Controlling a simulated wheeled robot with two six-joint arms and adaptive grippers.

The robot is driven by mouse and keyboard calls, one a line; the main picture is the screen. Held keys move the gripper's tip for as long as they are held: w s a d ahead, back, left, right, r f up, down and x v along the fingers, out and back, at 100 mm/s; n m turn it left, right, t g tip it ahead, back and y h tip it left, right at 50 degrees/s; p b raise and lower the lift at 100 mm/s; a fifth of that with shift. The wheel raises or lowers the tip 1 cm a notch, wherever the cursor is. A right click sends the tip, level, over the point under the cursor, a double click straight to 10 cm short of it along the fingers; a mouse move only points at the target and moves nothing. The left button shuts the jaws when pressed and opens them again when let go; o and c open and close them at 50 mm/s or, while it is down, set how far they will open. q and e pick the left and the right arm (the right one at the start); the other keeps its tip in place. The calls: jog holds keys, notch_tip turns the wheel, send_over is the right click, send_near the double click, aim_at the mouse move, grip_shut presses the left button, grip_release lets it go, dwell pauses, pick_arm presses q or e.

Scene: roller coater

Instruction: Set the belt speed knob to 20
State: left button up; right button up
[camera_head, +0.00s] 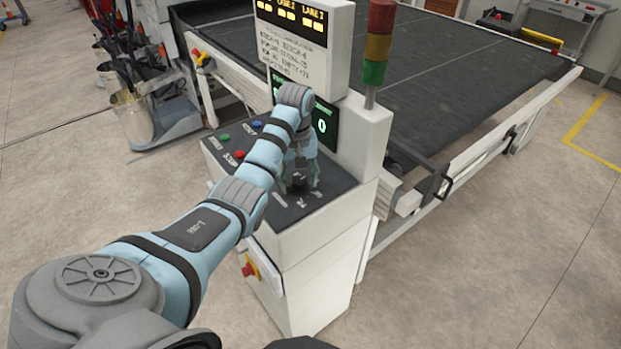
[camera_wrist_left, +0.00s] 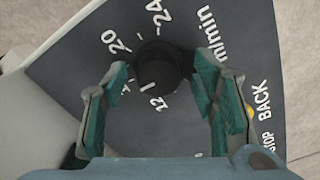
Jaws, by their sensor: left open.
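The belt speed knob (camera_wrist_left: 158,70) is a black round knob on the dark panel (camera_wrist_left: 262,30) in the left wrist view. My left gripper (camera_wrist_left: 163,78) is open, with one teal-padded finger on each side of the knob. Contact cannot be told. In the head view the left gripper (camera_head: 300,178) points down over the console's sloped panel (camera_head: 335,180), and its fingers and arm hide part of that panel. My right gripper is not in view.
Green, red and blue buttons (camera_head: 239,154) sit left of my gripper. A green-lit display (camera_head: 321,125) shows a 0, partly hidden by my arm. A signal tower (camera_head: 377,45) stands behind. A red emergency button (camera_head: 250,268) is on the console front. The belt (camera_head: 440,70) lies beyond.

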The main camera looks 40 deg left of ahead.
pick_arm(q)
jog(key=shift+s, duration=0.15)
jog(key=shift+r, duration=0.1)
jog(key=shift+c, duration=1.1)
jog(key=shift+w, duration=0.2)
jog(key=c, duration=0.9)
jog(key=shift+c, duration=0.2)
jog(key=shift+m, duration=0.5)
jog(key=m, duration=0.5)
jog(key=shift+m, duration=0.3)
jog(key=m, duration=0.5)
jog(key=shift+m, duration=0.3)
